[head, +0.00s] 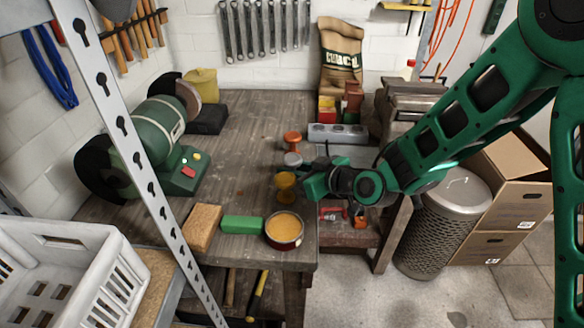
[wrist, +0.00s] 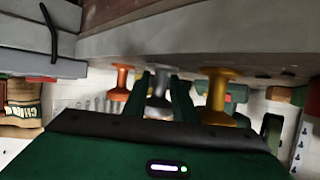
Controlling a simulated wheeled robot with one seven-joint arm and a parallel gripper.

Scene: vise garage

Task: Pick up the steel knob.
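The steel knob (head: 292,160) is a small grey knob standing on the workbench, between an orange knob (head: 292,140) and a brass-yellow knob (head: 286,183). My gripper (head: 304,172) reaches in low from the right, with its fingertips close beside the steel knob. In the wrist view, which looks upside down, the steel knob (wrist: 160,100) shows between my two fingers. Gaps show between its head and the fingers, so my gripper (wrist: 161,88) looks open around it. Contact at the fingertips is hard to tell. The brass knob (wrist: 218,95) and orange knob (wrist: 121,82) stand just outside the fingers.
Near the bench's front edge are a round pan (head: 284,230), a green block (head: 242,224) and a tan block (head: 202,228). A green bench grinder (head: 160,140) is at the left. A grey tray (head: 338,133) and a vise (head: 408,97) are behind right. The bench's middle is clear.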

